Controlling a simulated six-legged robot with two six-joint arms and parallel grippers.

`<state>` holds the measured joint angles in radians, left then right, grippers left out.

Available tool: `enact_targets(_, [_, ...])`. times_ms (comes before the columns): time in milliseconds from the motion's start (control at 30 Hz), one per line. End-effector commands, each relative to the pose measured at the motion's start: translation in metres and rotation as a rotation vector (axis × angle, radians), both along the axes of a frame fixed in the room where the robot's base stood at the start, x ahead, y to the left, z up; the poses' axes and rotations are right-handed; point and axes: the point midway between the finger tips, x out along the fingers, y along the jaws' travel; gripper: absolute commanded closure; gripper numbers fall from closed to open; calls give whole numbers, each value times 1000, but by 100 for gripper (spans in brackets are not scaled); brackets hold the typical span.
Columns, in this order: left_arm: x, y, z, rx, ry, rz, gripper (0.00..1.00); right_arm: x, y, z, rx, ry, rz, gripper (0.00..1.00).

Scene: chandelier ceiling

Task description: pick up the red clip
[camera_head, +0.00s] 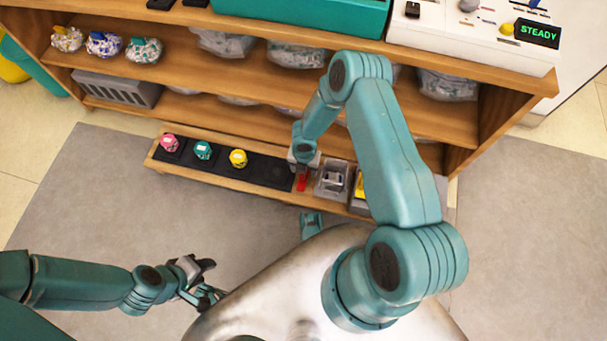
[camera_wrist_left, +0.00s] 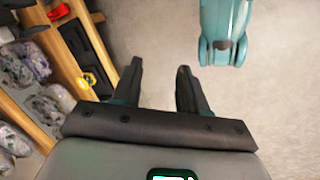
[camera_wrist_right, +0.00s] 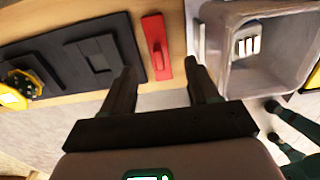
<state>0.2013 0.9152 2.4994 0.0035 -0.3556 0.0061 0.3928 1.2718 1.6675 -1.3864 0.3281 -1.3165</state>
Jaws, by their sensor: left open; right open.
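The red clip (camera_head: 302,183) lies on the low wooden shelf between the black mat and a grey bin. In the right wrist view the red clip (camera_wrist_right: 156,45) is a narrow upright strip. My right gripper (camera_wrist_right: 162,76) is open, with its fingertips on either side of the clip's near end and nothing gripped. I cannot tell whether they touch it. In the head view my right gripper (camera_head: 303,166) is just above the clip and partly hides it. My left gripper (camera_head: 210,282) is open and empty over the grey floor; its fingers (camera_wrist_left: 160,68) show apart in the left wrist view.
The grey bin (camera_wrist_right: 230,85) stands close right of the clip with a pale item inside. The black mat (camera_wrist_right: 75,62) is close on the left. Pink (camera_head: 169,143), teal (camera_head: 203,150) and yellow (camera_head: 238,158) items stand along the shelf. Taller wooden shelves (camera_head: 200,60) rise behind.

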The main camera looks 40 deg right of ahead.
Motion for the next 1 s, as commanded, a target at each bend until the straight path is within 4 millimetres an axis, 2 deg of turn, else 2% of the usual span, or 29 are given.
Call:
enact_targets(200, [11, 3, -24, 7, -36, 9, 57, 1, 1, -37, 1, 2, 1, 40])
enact_targets(300, [16, 4, -29, 10, -53, 11, 57, 2, 1, -49, 0, 1, -1, 40])
enact_targets(533, [18, 4, -27, 11, -58, 10, 57, 2, 1, -49, 1, 1, 0, 40])
enact_targets(567, [18, 4, -27, 11, -58, 10, 57, 2, 1, -49, 1, 1, 0, 47])
enact_targets(700, [18, 4, -27, 11, -58, 10, 57, 2, 1, -49, 0, 1, 0, 92])
enact_targets(733, [18, 4, -27, 11, -58, 10, 57, 2, 1, -49, 0, 1, 0, 100])
enact_targets(1000, [18, 4, -27, 11, -58, 10, 57, 2, 1, -48, 1, 1, 0, 100])
